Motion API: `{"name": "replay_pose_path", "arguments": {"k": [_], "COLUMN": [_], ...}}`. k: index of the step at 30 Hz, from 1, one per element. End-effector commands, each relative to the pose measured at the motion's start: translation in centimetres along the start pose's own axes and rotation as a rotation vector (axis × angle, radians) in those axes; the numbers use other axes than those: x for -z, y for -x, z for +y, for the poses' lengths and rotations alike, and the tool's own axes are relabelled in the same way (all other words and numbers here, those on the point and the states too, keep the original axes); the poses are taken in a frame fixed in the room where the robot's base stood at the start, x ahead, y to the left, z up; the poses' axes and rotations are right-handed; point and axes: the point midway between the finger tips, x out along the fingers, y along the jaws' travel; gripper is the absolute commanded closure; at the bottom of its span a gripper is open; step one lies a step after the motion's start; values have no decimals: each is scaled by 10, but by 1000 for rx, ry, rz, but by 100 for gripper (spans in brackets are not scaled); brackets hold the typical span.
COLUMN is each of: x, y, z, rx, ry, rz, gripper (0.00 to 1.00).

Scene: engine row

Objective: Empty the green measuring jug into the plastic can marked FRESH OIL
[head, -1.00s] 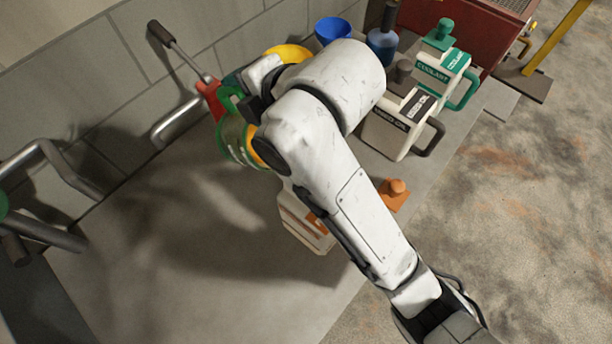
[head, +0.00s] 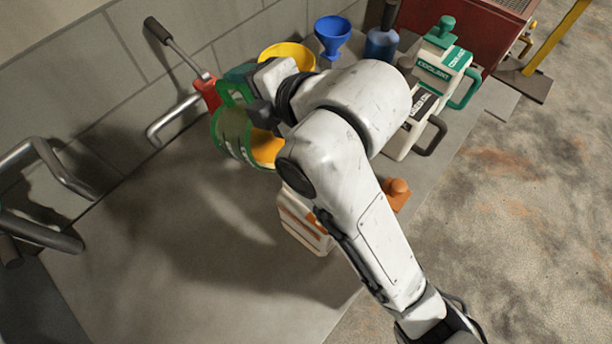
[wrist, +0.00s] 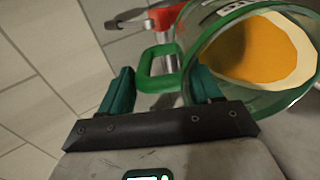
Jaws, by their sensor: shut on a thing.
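The green measuring jug (head: 232,128) is clear with green rims and a green handle (wrist: 158,70); orange liquid shows inside it. It is tilted and held up in the air in the head view; its mouth (wrist: 262,48) shows at upper right in the wrist view. My gripper (wrist: 160,88) is shut on the handle, one teal finger on each side. A white can with orange stripes (head: 303,222) stands on the worktop below, partly hidden by my arm. Its label cannot be read here. An orange cap-like part (head: 397,194) shows across my arm.
A white can with a black label (head: 422,108) and a green-capped coolant can (head: 440,70) stand at right. A yellow funnel or bowl (head: 284,52), blue funnel (head: 333,33) and blue bottle (head: 382,42) stand behind. Front-left worktop is clear.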

Motion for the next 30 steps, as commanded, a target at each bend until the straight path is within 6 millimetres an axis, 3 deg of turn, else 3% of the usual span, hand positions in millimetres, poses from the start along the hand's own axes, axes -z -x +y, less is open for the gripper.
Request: {"name": "replay_pose_path", "arguments": {"k": [30], "x": [-1], "y": [6], "z": [-4], "rx": [-66], "ry": [0], "rz": [1], "gripper": [100]}}
